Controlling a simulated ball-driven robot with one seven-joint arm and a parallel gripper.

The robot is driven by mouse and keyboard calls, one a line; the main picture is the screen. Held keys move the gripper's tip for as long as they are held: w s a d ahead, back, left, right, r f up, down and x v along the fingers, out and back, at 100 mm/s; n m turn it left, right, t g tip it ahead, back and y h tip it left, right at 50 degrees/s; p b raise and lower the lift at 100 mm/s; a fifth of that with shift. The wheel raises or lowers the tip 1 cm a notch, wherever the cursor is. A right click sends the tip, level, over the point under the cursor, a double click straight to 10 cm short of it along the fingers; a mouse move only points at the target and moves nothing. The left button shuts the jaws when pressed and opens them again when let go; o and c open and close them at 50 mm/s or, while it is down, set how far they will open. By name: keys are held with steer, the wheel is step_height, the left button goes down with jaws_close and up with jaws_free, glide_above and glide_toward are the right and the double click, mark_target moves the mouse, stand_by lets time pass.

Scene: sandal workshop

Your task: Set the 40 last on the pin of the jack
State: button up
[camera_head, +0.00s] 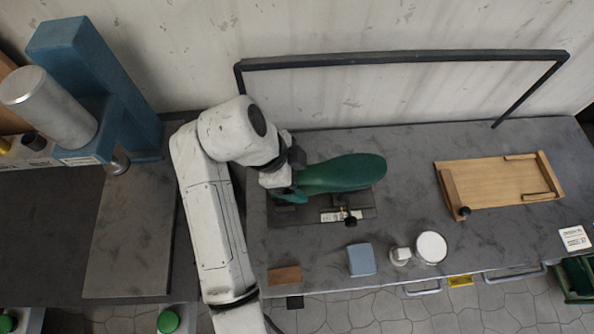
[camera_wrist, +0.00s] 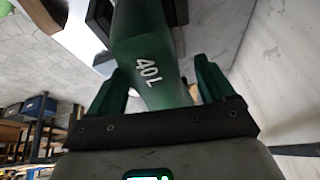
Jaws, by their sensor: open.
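The 40 last (camera_head: 342,173) is a green foot shape lying over the jack's dark base plate (camera_head: 368,212) on the grey bench. The gripper is open, with a finger on each side of the last. In the head view my gripper (camera_head: 283,190) is at the last's left end, partly hidden by my arm. The pin of the jack is hidden beneath the last, so I cannot tell whether the last is seated on it.
A wooden tray (camera_head: 490,184) lies at the right of the bench. A blue-grey block (camera_head: 361,260), a round white-topped item (camera_head: 431,247) and a brown block (camera_head: 284,275) are near the front edge. A black rail (camera_head: 400,60) runs along the back. A blue press (camera_head: 95,80) stands at left.

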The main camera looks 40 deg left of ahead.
steer(key=p+v, duration=0.2)
steer(key=v, duration=0.8)
steer(key=shift+s+a+r, duration=0.15)
steer(key=shift+r, duration=0.2)
